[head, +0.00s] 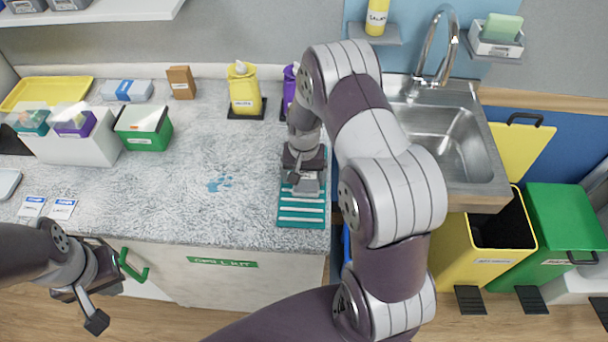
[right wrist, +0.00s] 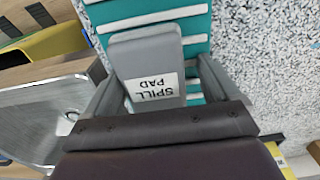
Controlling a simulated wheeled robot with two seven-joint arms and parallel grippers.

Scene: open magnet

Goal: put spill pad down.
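The spill pad (right wrist: 148,70) is a grey block with a white "SPILL PAD" label. It lies on a teal rack with white ribs (right wrist: 200,25), which also shows in the head view (head: 302,215) at the counter's right front. My right gripper (right wrist: 160,85) is over the rack with a finger on either side of the pad. A gap shows between the pad and the right-hand finger, so the gripper looks open. In the head view the right gripper (head: 307,180) partly hides the pad. My left gripper (head: 105,305) is low in front of the counter; its finger opening is unclear.
A blue spill (head: 220,184) marks the counter's clear middle. A sink (head: 450,140) is right of the rack. A green handle (head: 132,268) is near my left gripper.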

